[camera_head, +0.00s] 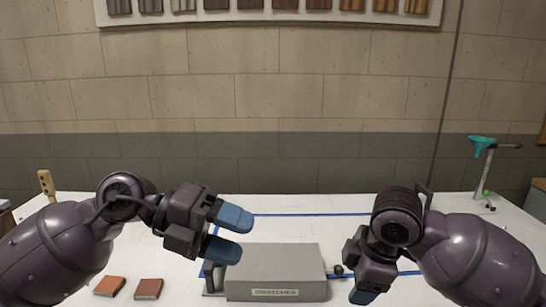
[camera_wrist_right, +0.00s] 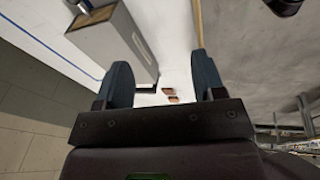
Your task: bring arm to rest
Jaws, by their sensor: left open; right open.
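My left gripper (camera_head: 229,234) is open and empty, held above the white table at the left of the grey box, its blue fingers pointing right. My right gripper (camera_head: 363,291) is at the right of the box with its fingers pointing down, mostly hidden behind its own body in the head view. In the right wrist view its two blue fingers (camera_wrist_right: 162,80) are spread apart with nothing between them at the tips. Both arms are bent in over the table from the sides.
A grey box labelled swatches (camera_head: 275,264) stands at the table's front middle. Two reddish-brown tiles (camera_head: 109,286) (camera_head: 148,289) lie at front left. A stand with a teal funnel (camera_head: 481,143) is at back right, a wooden piece (camera_head: 46,183) at back left. The table's back middle is clear.

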